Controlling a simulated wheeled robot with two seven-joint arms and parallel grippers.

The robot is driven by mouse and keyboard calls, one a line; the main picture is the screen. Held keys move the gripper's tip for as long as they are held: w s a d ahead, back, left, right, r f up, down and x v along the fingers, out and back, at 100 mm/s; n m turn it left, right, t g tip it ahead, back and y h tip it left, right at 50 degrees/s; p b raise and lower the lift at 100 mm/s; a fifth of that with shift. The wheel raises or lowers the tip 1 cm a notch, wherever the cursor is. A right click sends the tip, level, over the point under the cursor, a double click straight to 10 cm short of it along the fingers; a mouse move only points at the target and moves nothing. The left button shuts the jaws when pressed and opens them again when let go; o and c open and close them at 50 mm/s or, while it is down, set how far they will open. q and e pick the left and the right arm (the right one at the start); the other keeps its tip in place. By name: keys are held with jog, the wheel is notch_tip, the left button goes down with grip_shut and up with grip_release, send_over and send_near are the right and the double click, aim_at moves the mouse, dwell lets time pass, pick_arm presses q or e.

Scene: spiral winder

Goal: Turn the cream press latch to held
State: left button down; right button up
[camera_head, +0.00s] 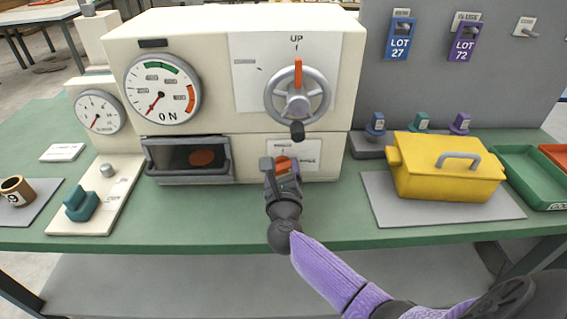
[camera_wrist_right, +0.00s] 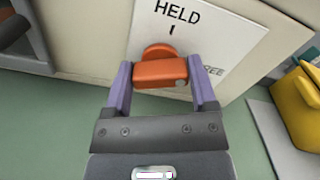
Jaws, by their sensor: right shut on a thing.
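The cream press (camera_head: 215,75) stands on the green table. Its orange latch (camera_head: 283,162) is low on the front, on a white plate (camera_head: 306,153). In the right wrist view the latch (camera_wrist_right: 160,73) lies about crosswise between my fingers, below the word HELD and a short mark; part of another word, ending in "REE", shows to the right. My right gripper (camera_head: 281,168) is shut on the latch; it also shows in the right wrist view (camera_wrist_right: 162,82). My left gripper is not in view.
A handwheel (camera_head: 297,96) with a dark knob is just above my right gripper. An open drawer (camera_head: 190,160) is to the left. A yellow lidded box (camera_head: 440,172) stands on a grey mat to the right. Bare table lies in front of the press.

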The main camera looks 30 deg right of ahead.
jog(key=n+p, duration=0.1)
jog(key=n, duration=0.1)
jog(key=shift+r+n+p, duration=0.1)
jog(key=shift+n+p, duration=0.2)
jog(key=shift+n, duration=0.6)
jog(key=n+p, duration=0.2)
jog(key=n, duration=0.2)
jog(key=shift+a, duration=0.1)
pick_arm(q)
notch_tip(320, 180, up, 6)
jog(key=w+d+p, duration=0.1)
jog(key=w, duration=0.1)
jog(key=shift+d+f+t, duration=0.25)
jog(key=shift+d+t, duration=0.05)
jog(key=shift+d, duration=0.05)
pick_arm(e)
jog(key=shift+f+n, duration=0.15)
jog(key=shift+n, duration=1.1)
jog(key=shift+f+n, duration=0.15)
jog(key=shift+n, duration=1.1)
pick_arm(q)
jog(key=shift+p, duration=0.3)
pick_arm(e)
jog(key=shift+n, duration=0.3)
jog(key=o, duration=1.2)
jog(key=shift+w, duration=0.1)
jog(key=shift+c, duration=0.2)
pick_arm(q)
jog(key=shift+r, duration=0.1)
